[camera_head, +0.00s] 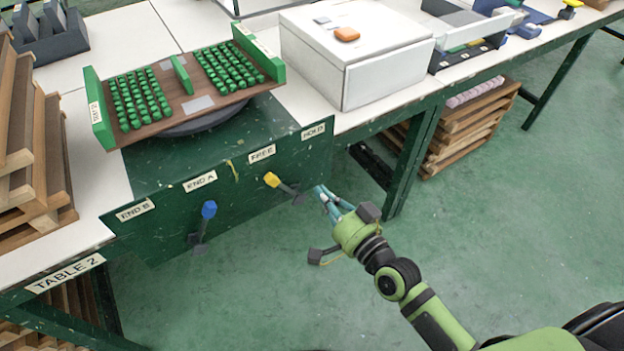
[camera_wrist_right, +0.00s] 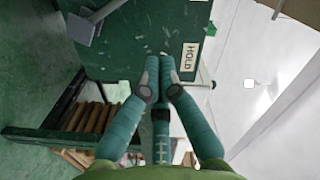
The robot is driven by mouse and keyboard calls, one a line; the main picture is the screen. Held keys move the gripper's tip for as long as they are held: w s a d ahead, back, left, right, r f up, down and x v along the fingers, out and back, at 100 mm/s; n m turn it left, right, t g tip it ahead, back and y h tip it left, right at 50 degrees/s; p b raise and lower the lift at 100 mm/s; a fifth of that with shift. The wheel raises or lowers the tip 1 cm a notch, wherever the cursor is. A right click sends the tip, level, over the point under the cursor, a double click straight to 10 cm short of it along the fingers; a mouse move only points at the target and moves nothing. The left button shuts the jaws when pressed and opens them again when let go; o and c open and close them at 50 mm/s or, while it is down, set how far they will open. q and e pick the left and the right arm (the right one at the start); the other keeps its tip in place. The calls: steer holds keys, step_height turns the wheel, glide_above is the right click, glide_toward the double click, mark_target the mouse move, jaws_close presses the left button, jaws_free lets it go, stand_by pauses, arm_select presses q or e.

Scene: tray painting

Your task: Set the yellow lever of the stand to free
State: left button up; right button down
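The green stand (camera_head: 160,172) hangs at the table front, with the labels FREE (camera_head: 262,153) and HOLD (camera_head: 313,130) on its face. The yellow lever (camera_head: 271,180) leans up and left from its dark pivot, its yellow knob just below the FREE label. My right gripper (camera_head: 325,194) is at the stand's right end, right of the lever and apart from its knob. In the right wrist view the gripper's teal fingers (camera_wrist_right: 159,62) are together, with nothing seen between them, beside the HOLD label (camera_wrist_right: 190,56). My left gripper is not in view.
A blue lever (camera_head: 208,210) is further left on the stand, near END A. A brown tray (camera_head: 200,103) with green pieces sits on top. A white box (camera_head: 355,60) stands right of it. Wooden crates (camera_head: 460,135) are under the table. The floor in front is clear.

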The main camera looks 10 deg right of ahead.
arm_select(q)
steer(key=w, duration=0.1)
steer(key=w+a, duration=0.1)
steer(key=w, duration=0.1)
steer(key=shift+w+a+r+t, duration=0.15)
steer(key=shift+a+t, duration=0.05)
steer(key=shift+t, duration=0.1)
arm_select(e)
steer(key=v, duration=0.2)
steer(key=shift+s+d, duration=0.3)
